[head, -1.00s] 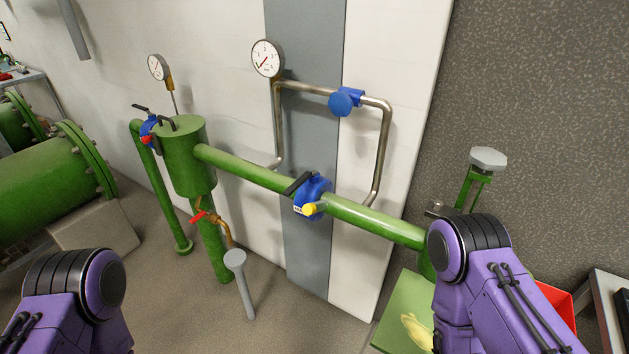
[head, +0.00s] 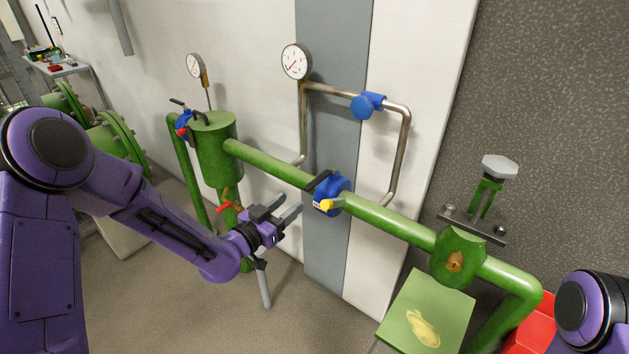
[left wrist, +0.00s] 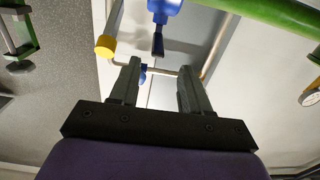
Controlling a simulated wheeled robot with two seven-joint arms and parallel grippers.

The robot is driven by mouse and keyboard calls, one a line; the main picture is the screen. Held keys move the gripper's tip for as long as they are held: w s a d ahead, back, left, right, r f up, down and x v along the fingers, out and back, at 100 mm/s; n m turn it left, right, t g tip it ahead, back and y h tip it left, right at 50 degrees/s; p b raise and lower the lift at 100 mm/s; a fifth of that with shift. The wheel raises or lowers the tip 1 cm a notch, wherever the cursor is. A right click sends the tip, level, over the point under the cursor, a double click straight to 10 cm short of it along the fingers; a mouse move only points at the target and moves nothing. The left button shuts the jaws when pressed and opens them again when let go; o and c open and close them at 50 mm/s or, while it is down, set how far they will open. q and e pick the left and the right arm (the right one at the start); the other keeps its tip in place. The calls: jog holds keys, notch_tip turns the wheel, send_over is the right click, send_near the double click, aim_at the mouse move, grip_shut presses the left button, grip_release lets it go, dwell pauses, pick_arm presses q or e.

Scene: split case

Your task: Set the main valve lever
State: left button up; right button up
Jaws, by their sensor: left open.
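The main valve (head: 335,194) is a blue body on the green pipe, with a yellow cap (head: 331,205) in front. In the left wrist view, the blue valve (left wrist: 164,8) is at the top, and the black lever (left wrist: 157,42) hangs toward the space between my open fingers (left wrist: 160,68). My right gripper is out of view; only part of my right arm shows.
The green pipe (head: 390,222) runs across in front of the wall panel. A steel bypass pipe (head: 398,150) with a smaller blue valve (head: 364,105) stands above. A red-handled tap (head: 228,207) is beside my left gripper. A green plate (head: 450,305) lies at lower right.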

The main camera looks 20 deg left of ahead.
aim_at(313, 182)
pick_arm(q)
jog(key=x, duration=0.3)
jog(key=p+x, duration=0.1)
jog(key=x, duration=0.3)
jog(key=p+x, duration=0.1)
jog(key=x, duration=0.2)
jog(key=shift+w+d+r, duration=0.2)
jog(key=shift+d+r, duration=0.05)
jog(key=shift+r, duration=0.1)
grip_shut()
